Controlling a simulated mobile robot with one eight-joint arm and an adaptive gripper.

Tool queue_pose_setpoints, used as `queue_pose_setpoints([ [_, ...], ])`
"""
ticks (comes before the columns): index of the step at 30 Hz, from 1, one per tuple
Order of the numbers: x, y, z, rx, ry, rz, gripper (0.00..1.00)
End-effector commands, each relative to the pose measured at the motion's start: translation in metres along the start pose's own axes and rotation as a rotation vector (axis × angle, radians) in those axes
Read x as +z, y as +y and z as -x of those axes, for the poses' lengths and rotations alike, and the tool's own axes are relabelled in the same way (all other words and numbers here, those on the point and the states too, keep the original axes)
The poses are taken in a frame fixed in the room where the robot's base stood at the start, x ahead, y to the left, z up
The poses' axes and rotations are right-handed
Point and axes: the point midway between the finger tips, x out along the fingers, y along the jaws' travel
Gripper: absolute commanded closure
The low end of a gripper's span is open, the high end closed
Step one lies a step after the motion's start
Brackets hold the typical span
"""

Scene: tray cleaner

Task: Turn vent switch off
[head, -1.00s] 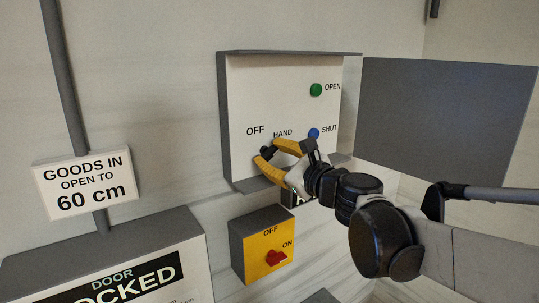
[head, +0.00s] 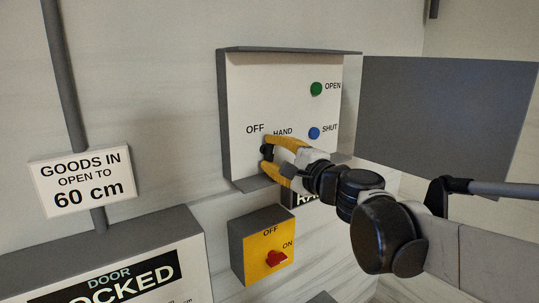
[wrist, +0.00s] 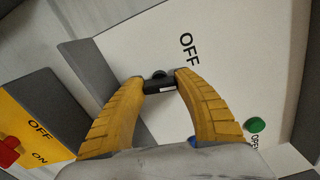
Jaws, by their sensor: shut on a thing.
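A black selector switch (head: 266,150) sits low on the white control panel (head: 285,95), near the labels OFF and HAND. It also shows in the wrist view (wrist: 159,87) as a dark bar with a pale mark, in front of a round dark base. My gripper (head: 268,154) is shut on this switch, with its yellow fingers on either side of the bar; it also shows in the wrist view (wrist: 159,82). My fingers partly hide the switch in the head view. No name for the switch is readable, and its exact setting is hard to tell.
A green OPEN button (head: 316,88) and a blue SHUT button (head: 314,133) are on the same panel. Its grey cover (head: 440,120) stands open at right. Below is a yellow box with a red switch (head: 277,259). A GOODS IN sign (head: 82,181) hangs at left.

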Motion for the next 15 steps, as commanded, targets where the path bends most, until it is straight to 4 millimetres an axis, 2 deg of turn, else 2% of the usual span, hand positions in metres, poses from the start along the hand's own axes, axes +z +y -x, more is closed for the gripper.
queue_pose_setpoints([
  [6,-0.0001,0.0000,-0.0002,0.000,0.000,0.123,0.92],
  [15,-0.0001,-0.0004,-0.0002,0.000,0.000,0.205,0.92],
])
